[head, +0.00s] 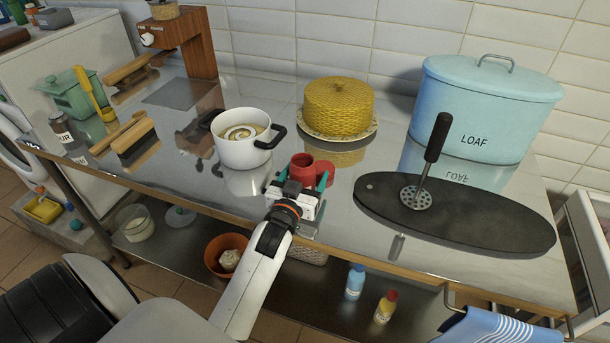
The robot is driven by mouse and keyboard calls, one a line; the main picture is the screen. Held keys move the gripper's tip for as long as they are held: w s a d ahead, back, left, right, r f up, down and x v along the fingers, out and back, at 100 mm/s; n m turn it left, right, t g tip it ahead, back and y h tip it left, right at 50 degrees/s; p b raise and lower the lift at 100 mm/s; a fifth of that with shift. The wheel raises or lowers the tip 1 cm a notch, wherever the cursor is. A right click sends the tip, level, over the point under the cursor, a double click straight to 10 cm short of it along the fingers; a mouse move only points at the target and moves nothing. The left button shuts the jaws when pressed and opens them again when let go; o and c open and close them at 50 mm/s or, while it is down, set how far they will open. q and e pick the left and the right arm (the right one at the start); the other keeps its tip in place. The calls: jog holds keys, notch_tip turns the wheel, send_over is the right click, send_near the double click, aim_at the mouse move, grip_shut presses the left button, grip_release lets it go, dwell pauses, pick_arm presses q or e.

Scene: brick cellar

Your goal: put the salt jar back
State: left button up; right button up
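My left gripper (303,177) is over the steel table, its teal fingertips spread apart. A small red cup-like piece (302,164) with a lower round red part at its right shows at the fingertips. I cannot tell whether the fingers touch it. No label reading salt is visible, so I cannot tell for sure which thing is the salt jar. A glass jar with pale contents (136,227) stands on the lower shelf at the left. A jar with a partly visible label ending in UR (60,129) stands at the table's left end. My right gripper is not in view.
A white pot (243,153) stands behind and left of the gripper, a yellow cake-like thing (338,106) behind it. A dark board (490,222) carries an upright masher (428,158). A blue LOAF bin (482,115) stands behind the board. The table front (350,235) is clear.

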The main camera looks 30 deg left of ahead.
pick_arm(q)
jog(key=shift+r, duration=0.1)
jog(key=shift+s, duration=0.15)
jog(key=b+v, duration=0.1)
jog(key=v, duration=0.9)
jog(key=shift+s, duration=0.3)
jog(key=shift+s+d+r, duration=0.1)
jog(key=shift+s+d, duration=0.05)
jog(key=shift+s, duration=0.4)
